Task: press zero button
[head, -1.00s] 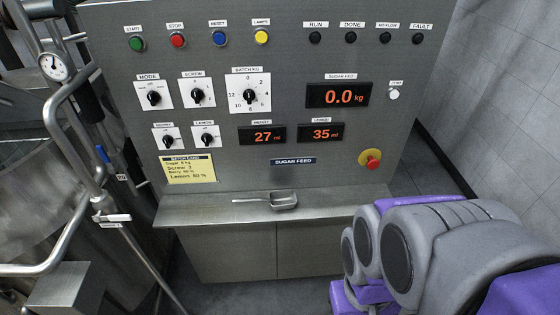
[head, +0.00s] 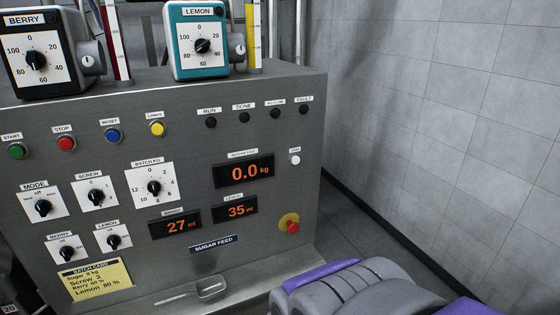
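The zero button (head: 294,160) is a small white round button on the right side of the grey control panel (head: 215,135). A small label sits just above it; its text is too small to read surely. The button is right of the sugar feed display (head: 244,171), which reads 0.0 kg. Part of my grey and purple arm shows at the lower right, below the panel and apart from the button.
A red emergency knob (head: 291,225) on a yellow base sits below the button. Berry (head: 36,60) and lemon (head: 201,45) dial boxes stand on top. Floor right of the panel is clear, up to a tiled wall (head: 440,100).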

